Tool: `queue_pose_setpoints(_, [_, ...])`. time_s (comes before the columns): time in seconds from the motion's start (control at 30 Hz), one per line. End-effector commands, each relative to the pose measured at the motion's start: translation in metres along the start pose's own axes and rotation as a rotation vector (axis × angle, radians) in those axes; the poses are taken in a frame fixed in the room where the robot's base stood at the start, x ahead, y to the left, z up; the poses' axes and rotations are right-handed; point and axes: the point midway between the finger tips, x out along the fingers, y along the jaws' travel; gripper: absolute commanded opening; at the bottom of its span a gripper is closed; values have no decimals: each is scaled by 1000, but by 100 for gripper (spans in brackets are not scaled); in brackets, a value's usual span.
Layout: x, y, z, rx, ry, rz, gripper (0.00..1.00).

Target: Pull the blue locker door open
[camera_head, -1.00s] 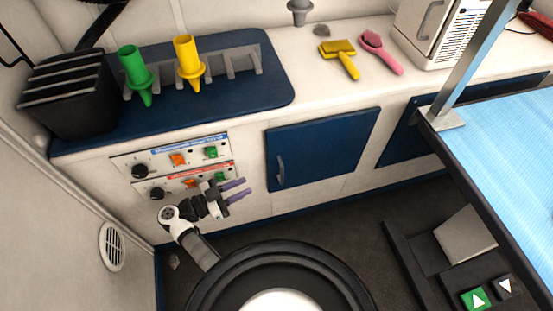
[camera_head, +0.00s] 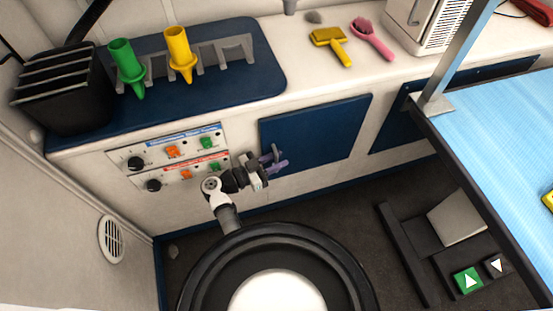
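The blue locker door (camera_head: 322,136) is set in the white cabinet front under the counter and looks shut, flush with the panel. Its handle is on the left side of the door, where my gripper (camera_head: 273,163) now overlaps it. The handle is mostly hidden by the purple fingers. The two fingers look spread apart, at the door's left edge and pointing right across it. I cannot tell whether they touch the handle.
A control panel (camera_head: 180,157) with knobs and orange and green switches is left of the door. A table with a blue top (camera_head: 505,135) and foot pedals (camera_head: 468,281) stand at right. Brushes (camera_head: 330,45) lie on the counter. Dark floor is clear before the door.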

Motion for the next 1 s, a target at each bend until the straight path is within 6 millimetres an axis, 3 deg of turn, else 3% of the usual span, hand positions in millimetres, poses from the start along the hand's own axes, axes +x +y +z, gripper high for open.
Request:
queue_pose_setpoints(0.27, [2,0,0,0,0,1,27])
queue_pose_setpoints(0.5, [2,0,0,0,0,1,0])
queue_pose_setpoints(1.0, [6,7,-2,-3,0,-12,0])
